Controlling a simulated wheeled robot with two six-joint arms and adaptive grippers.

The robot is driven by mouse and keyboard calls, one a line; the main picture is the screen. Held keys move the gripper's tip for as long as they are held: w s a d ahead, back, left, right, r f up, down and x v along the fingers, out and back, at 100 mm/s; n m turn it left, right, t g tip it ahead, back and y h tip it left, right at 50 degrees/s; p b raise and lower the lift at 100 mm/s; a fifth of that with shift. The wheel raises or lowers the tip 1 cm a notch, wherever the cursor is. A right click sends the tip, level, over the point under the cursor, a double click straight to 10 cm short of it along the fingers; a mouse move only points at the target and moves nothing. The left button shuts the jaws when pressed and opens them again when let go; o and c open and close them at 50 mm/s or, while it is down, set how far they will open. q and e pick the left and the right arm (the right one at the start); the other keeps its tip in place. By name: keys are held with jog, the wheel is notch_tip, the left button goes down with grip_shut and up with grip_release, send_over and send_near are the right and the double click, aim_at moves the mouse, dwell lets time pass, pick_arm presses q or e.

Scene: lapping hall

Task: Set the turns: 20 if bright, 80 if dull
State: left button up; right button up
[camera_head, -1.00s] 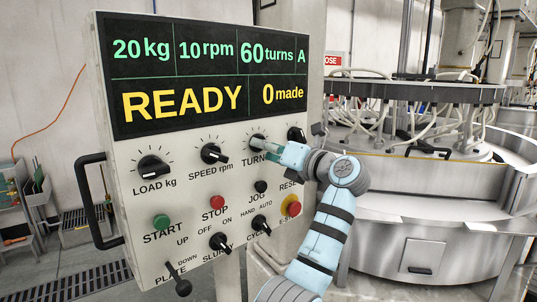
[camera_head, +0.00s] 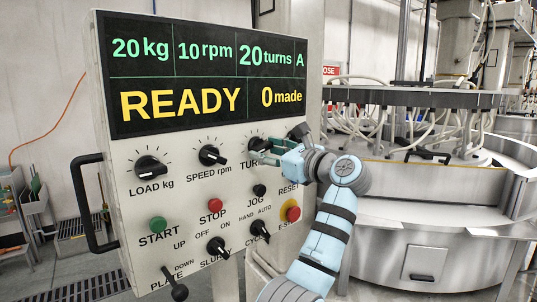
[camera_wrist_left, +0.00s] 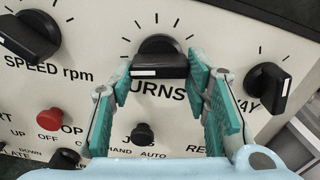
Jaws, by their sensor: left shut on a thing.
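The control panel (camera_head: 128,190) fills the left half of the head view. Its display (camera_head: 210,75) reads 20 kg, 10 rpm, 20 turns, A, READY and 0 made. My right gripper is not in view.
The LOAD knob (camera_head: 150,168) and SPEED knob (camera_head: 211,156) are left of TURNS; another knob (camera_wrist_left: 267,88) is close on the right. START (camera_head: 157,224), STOP (camera_head: 215,205) and the red emergency stop (camera_head: 292,213) lie below. A large round machine (camera_head: 430,200) stands behind.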

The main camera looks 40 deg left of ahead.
pick_arm(q)
jog(key=shift+f+n, duration=0.2)
jog(key=shift+n, duration=0.1)
jog(key=o, duration=1.2)
jog(key=shift+r, duration=0.15)
jog(key=shift+c, duration=0.2)
jog(key=shift+d, duration=0.1)
jog(key=s+d, duration=0.2)
jog(key=d, duration=0.9)
jog(key=shift+s+d, duration=0.2)
jog(key=shift+d, duration=0.2)
jog(key=shift+a, duration=0.15)
